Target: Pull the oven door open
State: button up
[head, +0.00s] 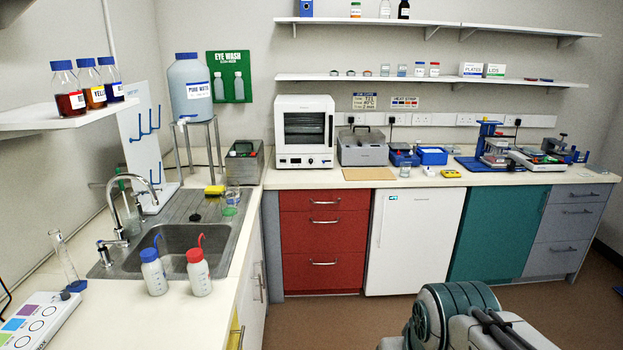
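The white oven (290,162) stands on the back counter, left of the middle. Its oven door (304,129) has a dark window with rack lines showing behind it, and it looks shut. A vertical handle (331,130) runs along the door's right side. Small controls show on the strip below the door. My gripper is not in view; only a bulky part of my own body shows at the bottom right, well apart from the oven.
A grey lidded bath (362,154) stands close on the oven's right, and a grey box (244,166) on its left. A tan mat (369,173) lies in front of the bath. Red drawers (324,243) are below the oven. The brown floor (335,322) before them looks clear.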

aim_at(279, 108)
jog(key=i, duration=3.35)
jog(key=z, duration=0.5)
